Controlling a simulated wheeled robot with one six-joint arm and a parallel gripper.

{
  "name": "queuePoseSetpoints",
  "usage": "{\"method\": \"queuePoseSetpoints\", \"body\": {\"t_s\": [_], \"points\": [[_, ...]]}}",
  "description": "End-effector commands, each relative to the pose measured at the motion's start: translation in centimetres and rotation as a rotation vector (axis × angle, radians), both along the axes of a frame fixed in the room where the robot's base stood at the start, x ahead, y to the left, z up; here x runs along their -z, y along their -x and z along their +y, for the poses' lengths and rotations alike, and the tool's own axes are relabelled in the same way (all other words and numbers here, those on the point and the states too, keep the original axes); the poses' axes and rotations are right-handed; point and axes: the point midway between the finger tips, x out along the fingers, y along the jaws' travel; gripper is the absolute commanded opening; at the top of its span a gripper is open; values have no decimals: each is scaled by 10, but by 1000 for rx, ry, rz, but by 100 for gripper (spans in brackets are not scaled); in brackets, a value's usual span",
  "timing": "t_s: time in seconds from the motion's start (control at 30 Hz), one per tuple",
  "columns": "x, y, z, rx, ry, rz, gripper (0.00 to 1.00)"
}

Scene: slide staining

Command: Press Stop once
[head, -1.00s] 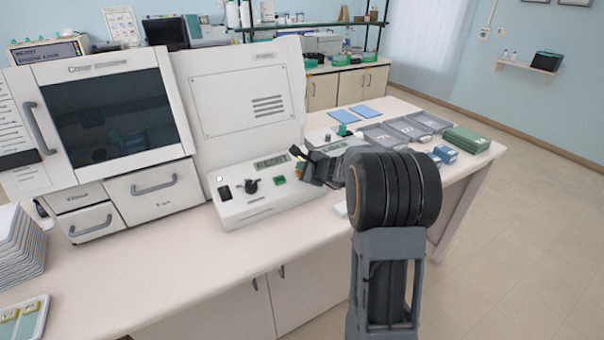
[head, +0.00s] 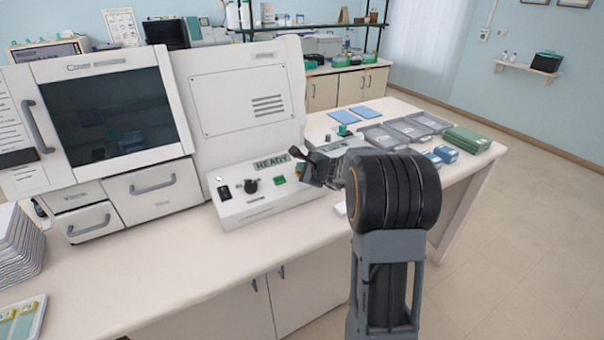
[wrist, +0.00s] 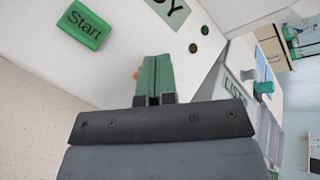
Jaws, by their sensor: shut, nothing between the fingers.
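The white control panel (head: 258,204) of the machine stands on the bench, with a display (head: 271,161) that reads READY. The green Start button (head: 279,180) is on it and also shows in the wrist view (wrist: 84,26). A small orange patch (wrist: 136,74), probably the Stop button, shows just left of my fingertips in the wrist view; most of it is hidden behind them and no label is visible. My gripper (head: 300,160) is shut and empty over the panel's right end. Its closed fingers (wrist: 157,66) show in the wrist view. I cannot tell whether they touch the button.
A black knob (head: 251,186) and a dark switch (head: 224,193) sit left of Start. Grey trays (head: 383,136), a green box (head: 467,140) and blue boxes (head: 446,153) stand to the right. The bench front (head: 150,265) is clear.

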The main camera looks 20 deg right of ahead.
Motion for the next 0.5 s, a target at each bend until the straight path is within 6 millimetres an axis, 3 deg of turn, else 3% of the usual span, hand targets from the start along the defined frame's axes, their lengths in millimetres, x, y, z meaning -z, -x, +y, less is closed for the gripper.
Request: {"method": "queuePoseSetpoints", "body": {"t_s": [0.5], "points": [[-4,2,0,1,0,2,0]]}}
